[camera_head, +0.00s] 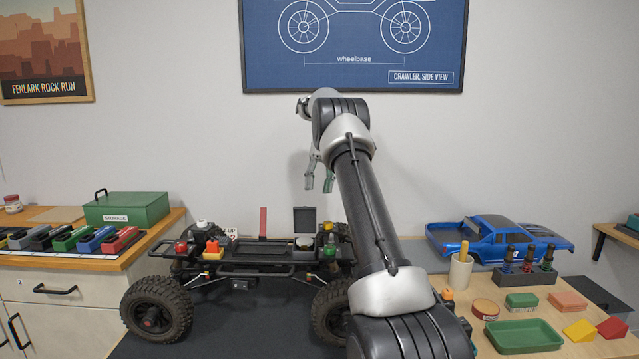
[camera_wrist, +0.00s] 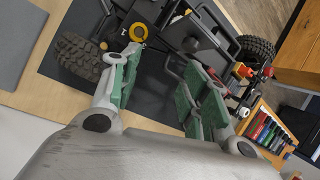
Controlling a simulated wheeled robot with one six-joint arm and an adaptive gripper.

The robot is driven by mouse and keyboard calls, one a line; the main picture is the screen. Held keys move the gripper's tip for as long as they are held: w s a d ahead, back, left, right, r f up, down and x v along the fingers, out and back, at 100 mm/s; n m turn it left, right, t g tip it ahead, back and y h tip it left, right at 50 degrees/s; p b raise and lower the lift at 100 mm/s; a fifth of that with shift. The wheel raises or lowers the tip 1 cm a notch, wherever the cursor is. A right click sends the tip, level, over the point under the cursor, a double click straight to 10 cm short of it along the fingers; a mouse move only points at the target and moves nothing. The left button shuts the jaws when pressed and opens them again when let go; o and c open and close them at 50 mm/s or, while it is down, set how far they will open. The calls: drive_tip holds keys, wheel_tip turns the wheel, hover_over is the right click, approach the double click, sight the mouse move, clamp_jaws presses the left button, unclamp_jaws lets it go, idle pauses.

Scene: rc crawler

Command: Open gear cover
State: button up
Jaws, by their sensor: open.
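The crawler chassis (camera_head: 250,268) stands on its wheels on a dark mat, its body shell off. A dark square panel (camera_head: 304,220) stands upright on the chassis, right of centre, behind a low round part (camera_head: 305,243). It looks like the gear cover standing raised, but I cannot be sure. My gripper (camera_head: 319,183) is open and empty, above and apart from that panel in the head view. In the wrist view, my gripper (camera_wrist: 162,62) shows its green-padded fingers spread over the chassis. A dark panel (camera_wrist: 208,57) lies partly behind the right finger.
A red upright strip (camera_head: 263,222) rises left of the panel. A blue body shell (camera_head: 497,239), a tool holder (camera_head: 525,274) and a green tray (camera_head: 523,337) are at the right. A green storage box (camera_head: 126,208) is at the left.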

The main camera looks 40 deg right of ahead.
drive_tip(key=shift+w+d+r, duration=0.25)
drive_tip(key=shift+d+r, duration=0.05)
